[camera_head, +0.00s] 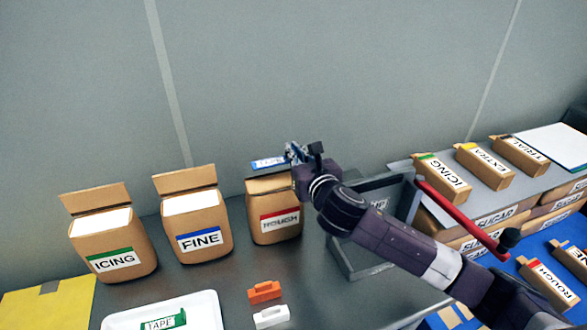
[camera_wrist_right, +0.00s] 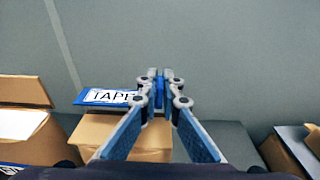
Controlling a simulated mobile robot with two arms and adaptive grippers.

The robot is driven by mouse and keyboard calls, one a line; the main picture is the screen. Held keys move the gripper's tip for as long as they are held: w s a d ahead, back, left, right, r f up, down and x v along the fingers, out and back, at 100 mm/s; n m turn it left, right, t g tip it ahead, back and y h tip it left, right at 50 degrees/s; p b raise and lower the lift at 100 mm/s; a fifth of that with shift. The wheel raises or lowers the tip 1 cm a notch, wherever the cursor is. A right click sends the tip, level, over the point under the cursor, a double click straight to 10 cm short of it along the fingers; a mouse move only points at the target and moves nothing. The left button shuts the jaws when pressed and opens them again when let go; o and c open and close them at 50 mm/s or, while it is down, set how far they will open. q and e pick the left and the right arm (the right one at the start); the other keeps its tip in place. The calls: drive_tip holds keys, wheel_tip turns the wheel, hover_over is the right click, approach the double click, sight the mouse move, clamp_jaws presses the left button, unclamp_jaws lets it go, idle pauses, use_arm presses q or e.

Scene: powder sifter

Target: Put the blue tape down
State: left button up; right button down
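The blue tape (camera_head: 268,163), a flat piece with a white TAPE label, is at the back above the ROUGH bag (camera_head: 274,220). It also shows in the right wrist view (camera_wrist_right: 106,97), sticking out to the left of the fingertips. My right gripper (camera_head: 296,154) is shut on its blue end; the fingertips (camera_wrist_right: 160,82) close around it in the wrist view. I cannot tell whether the tape touches the bag's top. The arm hides part of the bag's right side. My left gripper is not in view.
Open ICING (camera_head: 112,257) and FINE (camera_head: 201,241) bags stand left. A white tray (camera_head: 207,314) holds a green tape (camera_head: 163,322). An orange block (camera_head: 264,292) and white block (camera_head: 271,316) lie at front. A grey sifter box (camera_head: 345,258) with a red handle (camera_head: 462,218) stands right.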

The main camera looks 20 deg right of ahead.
drive_tip(key=shift+f, duration=0.75)
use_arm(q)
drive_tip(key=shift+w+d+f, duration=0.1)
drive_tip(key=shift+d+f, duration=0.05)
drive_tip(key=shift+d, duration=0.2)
use_arm(e)
drive_tip(key=shift+f, duration=1.95)
drive_tip(key=shift+f, duration=0.15)
drive_tip(key=c, duration=2.2)
unclamp_jaws()
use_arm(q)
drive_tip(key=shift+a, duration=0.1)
use_arm(e)
drive_tip(key=shift+o, duration=0.2)
use_arm(q)
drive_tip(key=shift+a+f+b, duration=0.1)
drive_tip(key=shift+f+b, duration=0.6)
drive_tip(key=shift+b, duration=0.15)
use_arm(e)
drive_tip(key=s+r, duration=0.2)
drive_tip(key=s, duration=1)
drive_tip(key=shift+d, duration=0.15)
